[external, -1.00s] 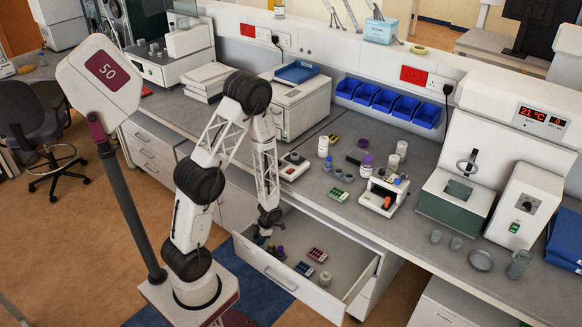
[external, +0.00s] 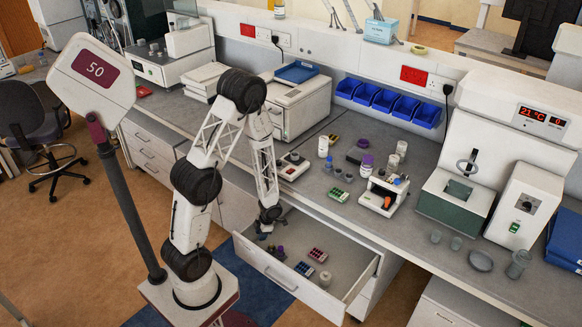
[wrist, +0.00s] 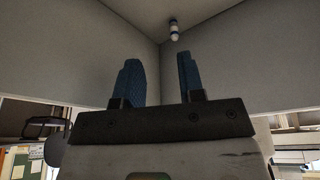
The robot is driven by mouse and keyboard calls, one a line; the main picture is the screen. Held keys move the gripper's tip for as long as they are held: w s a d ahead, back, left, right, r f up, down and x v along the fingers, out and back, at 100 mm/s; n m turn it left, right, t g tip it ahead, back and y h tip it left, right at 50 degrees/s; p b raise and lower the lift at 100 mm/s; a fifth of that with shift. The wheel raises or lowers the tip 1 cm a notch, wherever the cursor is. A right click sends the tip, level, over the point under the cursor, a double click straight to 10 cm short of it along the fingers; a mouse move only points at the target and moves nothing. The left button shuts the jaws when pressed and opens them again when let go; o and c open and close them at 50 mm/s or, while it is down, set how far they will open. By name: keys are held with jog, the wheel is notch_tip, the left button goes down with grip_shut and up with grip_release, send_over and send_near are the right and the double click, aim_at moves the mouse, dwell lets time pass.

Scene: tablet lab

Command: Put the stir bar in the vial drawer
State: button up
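The open drawer (external: 350,262) sits below the bench, and its corner walls (wrist: 85,62) fill much of the wrist view. A small white capsule with a dark band, which looks like the stir bar (wrist: 174,30), lies on the drawer floor near that corner. I cannot make it out in the external view. My gripper (external: 265,233) is over the drawer's left end. In the wrist view its two blue fingers (wrist: 160,82) are apart with nothing between them, and the bar is clear beyond their tips.
The drawer also holds a purple-capped bottle (external: 280,252), a red rack (external: 318,254), a blue rack (external: 304,268) and a pale round item (external: 325,279). The drawer's right part is mostly bare. The bench edge stands behind the gripper, with vials and a balance on top.

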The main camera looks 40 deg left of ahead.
jog(key=w+d+r+m+t+h, duration=0.25)
jog(key=w+r+m, duration=0.2)
jog(key=r, duration=0.35)
jog(key=w+d+r+m+t+h, duration=0.1)
jog(key=w+r+m+t, duration=0.25)
jog(key=r+m, duration=0.4)
jog(key=w+d+r+m+t+h, duration=0.2)
jog(key=w+r+m+t, duration=0.1)
jog(key=r, duration=0.7)
jog(key=s+d+r+m+h, duration=0.1)
jog(key=s+d+r+m, duration=0.1)
jog(key=s+r+m, duration=0.4)
jog(key=s+a+r+m+g+y, duration=0.1)
jog(key=s+a+r+m+y, duration=0.1)
jog(key=s+a+r+m, duration=0.2)
jog(key=s+a+r+m+g+y, duration=0.2)
jog(key=s+r+m, duration=0.3)
jog(key=s+r, duration=0.3)
jog(key=s+a, duration=0.1)
jog(key=s, duration=0.2)
jog(key=shift+s+a+m, duration=0.3)
jog(key=shift+s+a, duration=0.05)
jog(key=shift+a, duration=0.05)
jog(key=shift+f, duration=0.1)
